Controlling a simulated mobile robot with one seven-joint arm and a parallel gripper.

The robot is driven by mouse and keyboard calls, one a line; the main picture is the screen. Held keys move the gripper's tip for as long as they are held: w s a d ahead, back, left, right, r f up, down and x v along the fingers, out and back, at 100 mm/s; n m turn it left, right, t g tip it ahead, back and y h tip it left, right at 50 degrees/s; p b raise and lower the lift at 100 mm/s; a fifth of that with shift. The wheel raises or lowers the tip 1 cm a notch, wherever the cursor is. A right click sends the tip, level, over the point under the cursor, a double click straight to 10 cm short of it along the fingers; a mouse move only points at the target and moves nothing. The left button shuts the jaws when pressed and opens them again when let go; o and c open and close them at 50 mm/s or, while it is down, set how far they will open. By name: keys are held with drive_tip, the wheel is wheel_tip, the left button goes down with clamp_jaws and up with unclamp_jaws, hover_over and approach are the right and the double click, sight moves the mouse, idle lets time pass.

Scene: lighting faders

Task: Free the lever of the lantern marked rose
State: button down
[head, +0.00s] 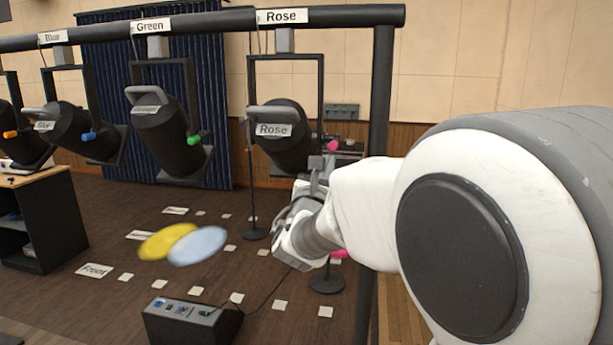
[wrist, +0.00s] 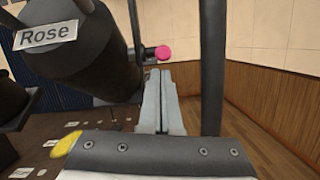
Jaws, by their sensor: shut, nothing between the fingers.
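The lantern marked Rose (head: 281,140) is a dark cylinder hanging in a yoke from the overhead bar, tilted, with a grey handle. It fills the upper left of the wrist view (wrist: 85,60). Its pink round knob (head: 334,146) sits at the lantern's right side; in the wrist view the pink knob (wrist: 163,52) shows just beyond my fingertips. My gripper (head: 318,168) is shut and empty, close to the knob; its fingers (wrist: 161,75) point toward it. I cannot tell whether they touch. The lever's shaft is mostly hidden.
The Green lantern (head: 172,135) and Blue lantern (head: 85,132) hang to the left on the same bar (head: 210,22). A dark upright post (head: 380,110) stands right of the Rose lantern, close to my arm. A control box (head: 190,320) sits on the floor.

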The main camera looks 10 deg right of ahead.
drive_tip(key=shift+r+p, duration=0.3)
drive_tip(key=shift+r, duration=0.1)
drive_tip(key=shift+s+r+g+p, duration=0.15)
drive_tip(key=shift+g+p, duration=0.15)
drive_tip(key=shift+p, duration=0.3)
